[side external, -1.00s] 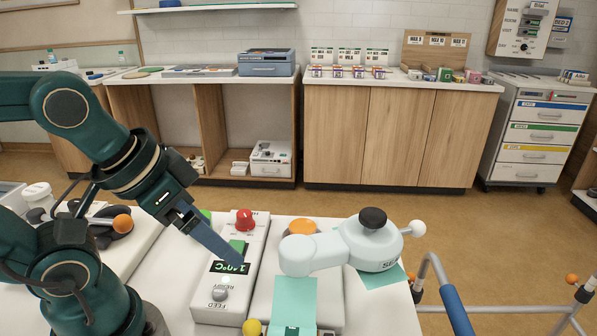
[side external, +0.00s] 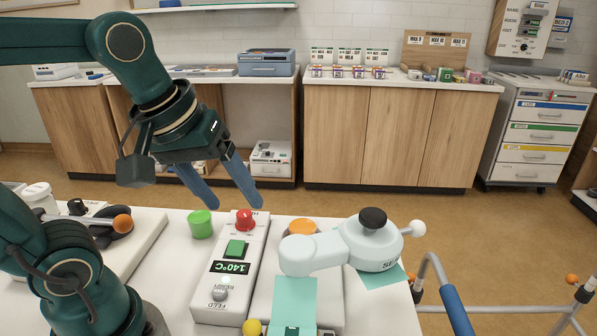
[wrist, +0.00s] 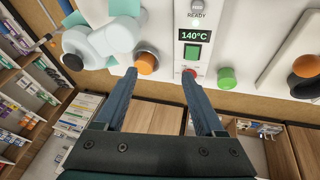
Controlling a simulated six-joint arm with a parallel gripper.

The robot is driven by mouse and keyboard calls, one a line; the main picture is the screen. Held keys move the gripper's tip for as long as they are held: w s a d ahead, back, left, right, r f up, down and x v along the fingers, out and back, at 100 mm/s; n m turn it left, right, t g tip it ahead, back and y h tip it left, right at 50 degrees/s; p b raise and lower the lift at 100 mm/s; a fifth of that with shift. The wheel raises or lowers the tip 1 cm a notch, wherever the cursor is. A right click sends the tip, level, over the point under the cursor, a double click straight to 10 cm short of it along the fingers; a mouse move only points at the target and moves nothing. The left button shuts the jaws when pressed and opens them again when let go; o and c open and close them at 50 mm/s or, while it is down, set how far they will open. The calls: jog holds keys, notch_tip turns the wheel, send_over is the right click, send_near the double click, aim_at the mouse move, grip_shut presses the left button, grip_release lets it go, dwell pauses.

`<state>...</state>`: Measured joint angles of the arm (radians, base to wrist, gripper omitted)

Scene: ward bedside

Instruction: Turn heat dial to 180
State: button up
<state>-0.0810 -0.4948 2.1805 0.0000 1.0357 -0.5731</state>
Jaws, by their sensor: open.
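The red heat dial (side external: 245,220) is at the far end of the white control panel (side external: 240,280). It also shows in the wrist view (wrist: 189,74), just beyond one fingertip. The panel's display (side external: 231,267) reads 140°C, also in the wrist view (wrist: 194,36). A green button (side external: 235,249) lies between display and dial. My gripper (side external: 232,203) is open and empty, its blue fingers pointing down near the dial and the green cylinder (side external: 201,224). Whether a finger touches the dial cannot be told.
A pale jointed device with a dark knob (side external: 372,218) stands right of the panel, with an orange knob (side external: 303,227) behind it. A white unit with an orange ball (side external: 123,223) is at left. A walker frame (side external: 450,300) is at right.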

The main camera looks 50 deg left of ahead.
jog(key=w+a+f+n+g, duration=0.2)
jog(key=w+a+n, duration=0.4)
jog(key=w+n, duration=0.1)
jog(key=n+g, duration=0.3)
jog(key=n, duration=0.1)
send_over(244, 213)
notch_tip(244, 213, down, 6)
jog(key=shift+w+d+r, duration=0.1)
jog(key=shift+w, duration=0.05)
jog(key=shift+f, duration=2.65)
grip_shut()
